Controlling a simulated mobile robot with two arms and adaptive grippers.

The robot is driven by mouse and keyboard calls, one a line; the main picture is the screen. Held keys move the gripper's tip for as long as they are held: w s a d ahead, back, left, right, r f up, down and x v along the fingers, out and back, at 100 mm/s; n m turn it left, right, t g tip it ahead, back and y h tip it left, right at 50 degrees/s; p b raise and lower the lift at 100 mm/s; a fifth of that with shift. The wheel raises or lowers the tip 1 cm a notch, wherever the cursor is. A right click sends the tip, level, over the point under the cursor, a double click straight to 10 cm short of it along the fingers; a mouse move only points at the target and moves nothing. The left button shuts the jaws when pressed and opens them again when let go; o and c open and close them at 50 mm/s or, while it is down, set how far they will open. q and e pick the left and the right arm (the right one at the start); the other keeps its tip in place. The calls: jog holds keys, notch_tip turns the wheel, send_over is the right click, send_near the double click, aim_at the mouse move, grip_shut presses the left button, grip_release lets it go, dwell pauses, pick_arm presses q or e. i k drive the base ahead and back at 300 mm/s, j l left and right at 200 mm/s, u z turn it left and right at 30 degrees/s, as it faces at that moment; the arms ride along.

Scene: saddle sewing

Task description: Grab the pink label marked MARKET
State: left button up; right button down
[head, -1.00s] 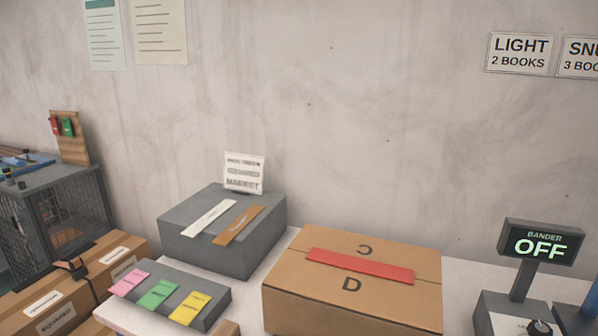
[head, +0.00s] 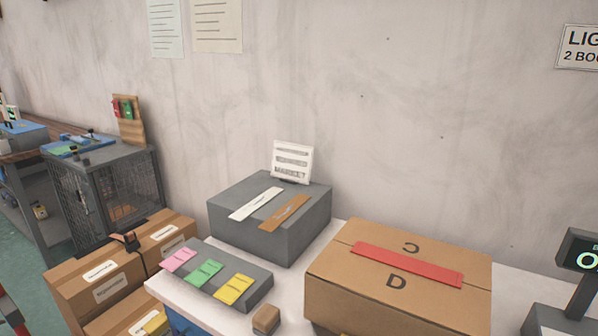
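The pink label (head: 179,260) lies at the left end of a low grey block (head: 262,283) on the white table. Green (head: 205,273) and yellow (head: 233,289) labels lie beside it in a row. The print on the pink label is too small to read. A white card (head: 292,161) behind the larger grey box carries several lines, the lowest reading MARKET. Neither of my grippers shows in the head view.
A larger grey box (head: 305,224) holds a white strip and a brown strip. A cardboard box (head: 400,302) with a red strip (head: 407,264) stands at right. Brown cartons (head: 70,297) and a mesh cage (head: 128,188) stand at left. A small brown block (head: 266,319) sits in front.

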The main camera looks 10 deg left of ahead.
aim_at(172, 263)
jog(key=i+j+u, duration=0.25)
jog(key=u, duration=0.15)
jog(key=i+j+u, duration=0.2)
jog(key=u, duration=0.25)
jog(key=i, duration=0.1)
